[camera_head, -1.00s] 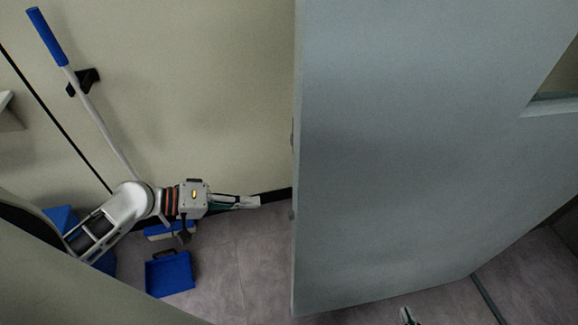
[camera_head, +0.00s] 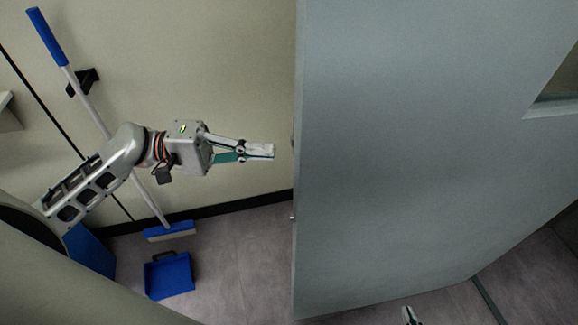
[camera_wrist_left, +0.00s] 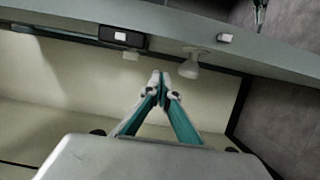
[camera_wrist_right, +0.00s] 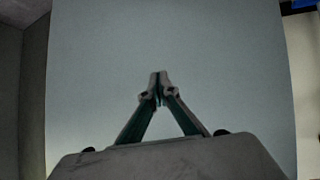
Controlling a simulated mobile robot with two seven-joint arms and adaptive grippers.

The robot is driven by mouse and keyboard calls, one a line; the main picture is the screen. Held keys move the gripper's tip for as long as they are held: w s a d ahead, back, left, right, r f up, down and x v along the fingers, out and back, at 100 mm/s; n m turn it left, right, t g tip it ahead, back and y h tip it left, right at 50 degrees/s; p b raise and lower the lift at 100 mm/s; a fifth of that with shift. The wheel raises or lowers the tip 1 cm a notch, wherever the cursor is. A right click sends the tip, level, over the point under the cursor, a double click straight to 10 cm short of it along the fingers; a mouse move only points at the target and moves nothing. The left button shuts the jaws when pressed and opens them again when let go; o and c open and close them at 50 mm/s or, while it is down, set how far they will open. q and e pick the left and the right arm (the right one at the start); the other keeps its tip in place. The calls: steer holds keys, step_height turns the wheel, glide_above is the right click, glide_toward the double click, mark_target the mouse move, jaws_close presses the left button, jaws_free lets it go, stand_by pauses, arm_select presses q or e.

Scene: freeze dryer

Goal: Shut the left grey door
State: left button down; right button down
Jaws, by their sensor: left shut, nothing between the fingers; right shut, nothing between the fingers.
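The grey door (camera_head: 400,160) stands open and fills the right half of the head view, its free edge facing left. My left gripper (camera_head: 272,151) is shut and empty, just left of that edge and apart from it in the picture. In the left wrist view the fingertips (camera_wrist_left: 160,76) are closed below the door's edge (camera_wrist_left: 260,52), which carries a dark latch plate (camera_wrist_left: 122,38) and a round knob (camera_wrist_left: 192,66). My right gripper (camera_head: 410,314) shows only at the bottom of the head view. In the right wrist view it is shut (camera_wrist_right: 159,76) before the flat door face (camera_wrist_right: 200,50).
A blue-handled broom (camera_head: 48,38) leans on the beige wall at left. A blue dustpan (camera_head: 169,275) lies on the floor. A beige edge (camera_head: 90,285) fills the lower left corner.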

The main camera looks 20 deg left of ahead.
arm_select(q)
steer(key=s+d+p, duration=0.1)
steer(key=s+d, duration=0.1)
steer(key=d, duration=0.4)
steer(key=shift+s+d+p, duration=0.15)
steer(key=shift+d+p, duration=0.1)
steer(key=shift+p, duration=0.1)
